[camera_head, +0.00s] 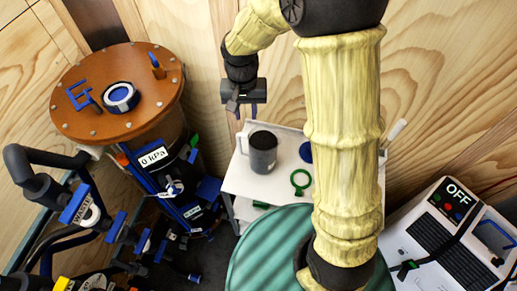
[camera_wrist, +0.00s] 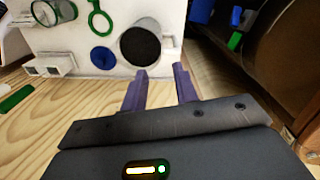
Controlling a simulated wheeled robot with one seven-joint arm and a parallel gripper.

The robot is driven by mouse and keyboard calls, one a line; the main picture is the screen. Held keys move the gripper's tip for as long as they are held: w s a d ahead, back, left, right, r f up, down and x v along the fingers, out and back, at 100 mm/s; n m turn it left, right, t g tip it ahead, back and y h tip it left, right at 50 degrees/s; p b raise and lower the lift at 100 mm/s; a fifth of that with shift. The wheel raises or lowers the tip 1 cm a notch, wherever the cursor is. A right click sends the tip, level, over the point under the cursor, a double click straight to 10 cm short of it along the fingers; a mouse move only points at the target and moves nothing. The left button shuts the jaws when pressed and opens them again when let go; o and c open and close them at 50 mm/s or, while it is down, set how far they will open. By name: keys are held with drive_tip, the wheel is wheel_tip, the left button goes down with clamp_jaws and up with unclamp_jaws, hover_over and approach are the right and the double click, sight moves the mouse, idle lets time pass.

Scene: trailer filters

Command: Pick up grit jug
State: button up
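The grit jug (camera_head: 263,154) is a clear jug filled with dark grit, upright on the white cart top (camera_head: 240,181). Its handle faces left in the head view. In the wrist view the jug (camera_wrist: 140,44) shows from above, just beyond the fingertips and slightly left of the gap between them. My gripper (camera_head: 246,112) hangs above and slightly left of the jug in the head view. Its two purple fingers (camera_wrist: 160,70) are apart in the wrist view, with nothing between them. They appear clear of the jug.
A green ring-shaped tool (camera_head: 300,180) and a blue disc (camera_head: 306,152) lie beside the jug. A brown-lidded filter tank (camera_head: 115,118) with pipes stands left. A white box marked OFF (camera_head: 445,235) is at the right. A wooden wall (camera_head: 430,75) rises behind the cart.

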sight(249, 139)
wheel_tip(249, 139, down, 12)
drive_tip(key=shift+d+r+p, duration=0.15)
drive_tip(key=shift+p, duration=0.55)
drive_tip(key=shift+f+p, duration=0.5)
drive_tip(key=shift+f, duration=2.4)
clamp_jaws()
